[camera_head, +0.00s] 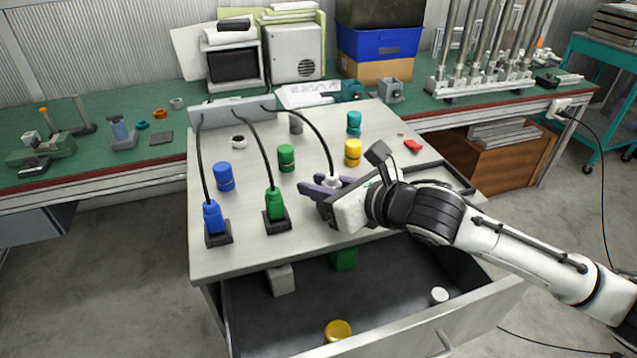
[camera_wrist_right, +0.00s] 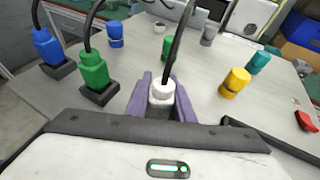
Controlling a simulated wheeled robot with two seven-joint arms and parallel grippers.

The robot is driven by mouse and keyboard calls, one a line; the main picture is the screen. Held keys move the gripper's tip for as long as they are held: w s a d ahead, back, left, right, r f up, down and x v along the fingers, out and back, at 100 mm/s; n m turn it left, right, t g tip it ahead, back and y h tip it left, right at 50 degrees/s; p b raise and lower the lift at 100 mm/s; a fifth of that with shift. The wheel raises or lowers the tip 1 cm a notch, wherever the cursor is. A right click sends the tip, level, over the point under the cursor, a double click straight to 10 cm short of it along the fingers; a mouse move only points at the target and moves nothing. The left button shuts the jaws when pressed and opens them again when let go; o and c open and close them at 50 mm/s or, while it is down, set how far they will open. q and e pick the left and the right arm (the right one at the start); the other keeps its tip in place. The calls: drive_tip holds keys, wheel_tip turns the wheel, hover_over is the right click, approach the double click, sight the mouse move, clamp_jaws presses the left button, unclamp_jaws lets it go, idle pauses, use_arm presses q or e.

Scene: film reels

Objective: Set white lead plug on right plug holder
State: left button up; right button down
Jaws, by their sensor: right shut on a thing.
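The white lead plug (camera_head: 332,181) is near the front right of the workbench top, with a black cable rising from it to the back strip. My right gripper (camera_head: 321,188) is shut on it, with a purple finger on each side. In the right wrist view the white plug (camera_wrist_right: 161,92) looks roughly upright between the fingers. The right plug holder is hidden by the gripper, so I cannot tell whether the plug touches it. The blue plug (camera_head: 213,215) and the green plug (camera_head: 275,202) stand in black square holders to the left. My left gripper is not in view.
Blue (camera_head: 224,176), green (camera_head: 287,157), yellow (camera_head: 352,152) and teal (camera_head: 354,121) cylinders stand on the cabinet top. A red piece (camera_head: 413,146) lies at the right. The drawer (camera_head: 440,333) below is open, with several blocks and cylinders inside.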

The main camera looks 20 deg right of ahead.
drive_tip(key=shift+f, duration=0.25)
drive_tip(key=c, duration=1.8)
unclamp_jaws()
drive_tip(key=shift+p+v, duration=0.8)
drive_tip(key=shift+v, duration=0.7)
drive_tip(key=shift+p+v, duration=0.55)
drive_tip(key=shift+v, duration=0.8)
drive_tip(key=shift+p+v, duration=0.4)
drive_tip(key=shift+v, duration=2.3)
